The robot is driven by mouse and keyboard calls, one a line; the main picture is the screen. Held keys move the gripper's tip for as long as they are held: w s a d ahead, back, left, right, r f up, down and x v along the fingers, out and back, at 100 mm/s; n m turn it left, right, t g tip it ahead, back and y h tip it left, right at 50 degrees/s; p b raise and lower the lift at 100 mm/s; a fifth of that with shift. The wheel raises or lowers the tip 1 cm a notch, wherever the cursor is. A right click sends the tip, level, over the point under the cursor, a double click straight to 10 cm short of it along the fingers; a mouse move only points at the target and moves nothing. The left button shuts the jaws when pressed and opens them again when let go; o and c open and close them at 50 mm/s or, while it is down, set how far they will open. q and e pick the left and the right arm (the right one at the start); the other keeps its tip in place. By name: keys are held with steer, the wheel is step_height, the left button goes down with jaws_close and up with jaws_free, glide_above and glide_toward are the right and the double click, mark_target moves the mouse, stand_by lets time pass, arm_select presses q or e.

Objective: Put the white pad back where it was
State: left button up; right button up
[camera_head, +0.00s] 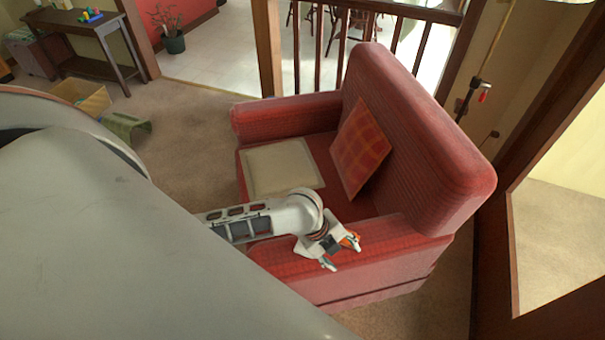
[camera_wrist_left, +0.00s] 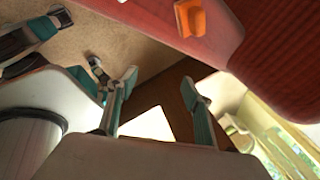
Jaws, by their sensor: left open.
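The white pad (camera_head: 282,168) is a flat, cream-white square. It lies on the seat of the red armchair (camera_head: 415,135), beside an orange checked cushion (camera_head: 360,150) that leans on the backrest. My left gripper (camera_head: 342,253) is open over the chair's near armrest, in front of the pad and to its right. Its spread fingers (camera_wrist_left: 160,82) also show in the left wrist view, with no pad between them. Something orange shows beside the gripper; I cannot tell if it is part of it.
The near armrest (camera_head: 335,280) lies below my left gripper. A wooden railing (camera_head: 318,45) stands behind the chair and a dark wooden frame (camera_head: 490,240) to its right. A green bin (camera_head: 128,127) and a dark table (camera_head: 85,28) stand at the left. Carpet (camera_head: 190,150) between is clear.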

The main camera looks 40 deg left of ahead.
arm_select(q)
steer(key=s+a+f+n+t+y, duration=0.2)
steer(key=s+a+n+t, duration=0.5)
steer(key=n, duration=1.2)
steer(key=shift+s+a+f, duration=0.2)
steer(key=shift+s+f, duration=0.35)
steer(key=shift+s, duration=0.05)
